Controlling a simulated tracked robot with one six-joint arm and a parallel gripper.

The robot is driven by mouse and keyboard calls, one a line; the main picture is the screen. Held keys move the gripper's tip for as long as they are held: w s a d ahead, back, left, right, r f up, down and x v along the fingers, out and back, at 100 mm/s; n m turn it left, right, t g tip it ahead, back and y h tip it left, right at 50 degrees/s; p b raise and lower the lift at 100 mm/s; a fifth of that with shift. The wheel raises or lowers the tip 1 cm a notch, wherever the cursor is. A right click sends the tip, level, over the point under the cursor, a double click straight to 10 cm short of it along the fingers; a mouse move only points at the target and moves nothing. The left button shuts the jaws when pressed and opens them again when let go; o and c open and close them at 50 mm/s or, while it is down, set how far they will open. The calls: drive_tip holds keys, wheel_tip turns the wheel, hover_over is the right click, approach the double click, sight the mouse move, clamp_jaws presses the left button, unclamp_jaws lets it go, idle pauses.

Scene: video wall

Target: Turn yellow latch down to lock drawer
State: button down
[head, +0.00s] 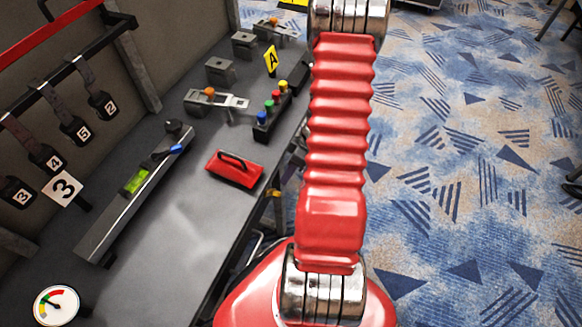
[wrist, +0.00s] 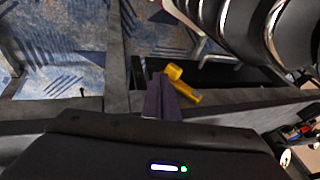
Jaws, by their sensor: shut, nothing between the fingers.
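The yellow latch (wrist: 188,92) shows in the wrist view, with a round end and a bar slanting down to the right. It sits at the grey edge of the bench front. My gripper (wrist: 158,78) is shut and empty, its dark fingertips just left of the latch and overlapping part of it in the picture. I cannot tell whether they touch. A small yellow piece (head: 273,193) at the bench side in the head view looks like the same latch, partly hidden by my arm. The drawer is not clearly seen; a dark recess (wrist: 225,75) lies beside the latch.
The grey bench (head: 165,250) carries a red block with a black handle (head: 235,168), a level-like bar (head: 135,190), a row of coloured buttons (head: 270,112) and several metal fittings. Number tags hang at left. Blue patterned carpet (head: 460,200) is open at right.

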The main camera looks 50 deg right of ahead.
sight(273, 194)
drive_tip(key=shift+s+a+f, duration=0.2)
drive_tip(key=shift+a+f, duration=0.2)
drive_tip(key=shift+a, duration=0.1)
drive_tip(key=shift+s+a+f, duration=0.2)
drive_tip(key=shift+a+f, duration=0.2)
drive_tip(key=shift+a, duration=0.1)
